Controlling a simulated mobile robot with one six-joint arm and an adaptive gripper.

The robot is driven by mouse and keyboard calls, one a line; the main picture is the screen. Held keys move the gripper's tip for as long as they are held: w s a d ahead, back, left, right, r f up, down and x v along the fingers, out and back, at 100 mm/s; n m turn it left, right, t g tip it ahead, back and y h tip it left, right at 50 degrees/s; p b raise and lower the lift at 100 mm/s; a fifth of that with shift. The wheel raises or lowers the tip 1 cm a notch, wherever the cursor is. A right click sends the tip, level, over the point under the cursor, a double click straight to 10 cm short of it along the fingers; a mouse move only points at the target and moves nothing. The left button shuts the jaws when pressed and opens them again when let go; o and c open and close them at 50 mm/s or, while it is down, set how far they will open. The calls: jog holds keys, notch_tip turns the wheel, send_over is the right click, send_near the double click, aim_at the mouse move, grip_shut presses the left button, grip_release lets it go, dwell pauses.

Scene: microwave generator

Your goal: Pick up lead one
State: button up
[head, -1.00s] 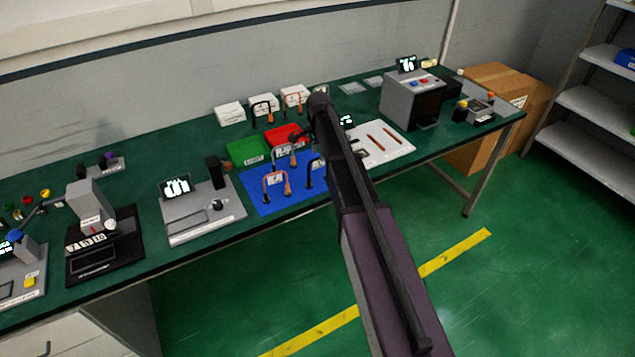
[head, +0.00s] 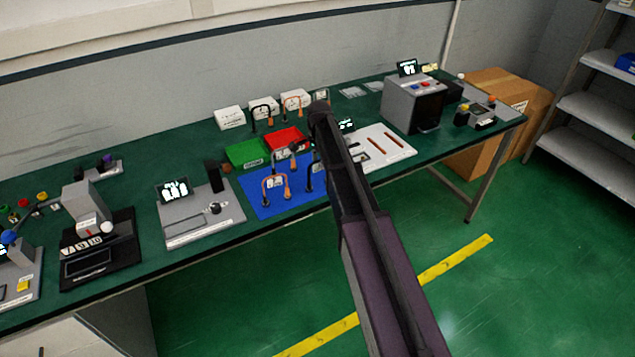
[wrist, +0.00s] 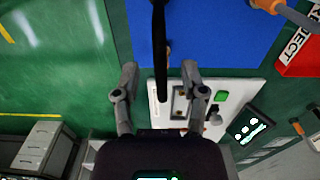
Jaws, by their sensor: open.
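In the head view, an orange lead (head: 275,186) stands as an arch with a white tag on the blue mat (head: 258,205). A black lead (head: 310,175) stands to its right, partly hidden by my arm. I cannot read which lead is number one. In the wrist view, my gripper (wrist: 159,68) is open, its two fingers spread apart. A long black bar (wrist: 160,40), seemingly a black lead, runs between the fingers and appears untouched by them. The blue mat also shows in the wrist view (wrist: 215,30). My gripper is hidden behind my arm in the head view.
A green tray (head: 246,152) and a red tray (head: 288,140) lie behind the mat, with white boxes and more leads beyond. A grey test device (head: 200,218) stands left of the mat. A white board (head: 395,140) lies to its right.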

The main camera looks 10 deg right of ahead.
grip_shut()
jog(key=shift+r, duration=0.2)
notch_tip(320, 180, up, 4)
jog(key=p, duration=0.4)
jog(key=shift+f, duration=0.15)
jog(key=s+p, duration=0.1)
jog(key=s, duration=1.5)
jog(key=shift+r, duration=0.45)
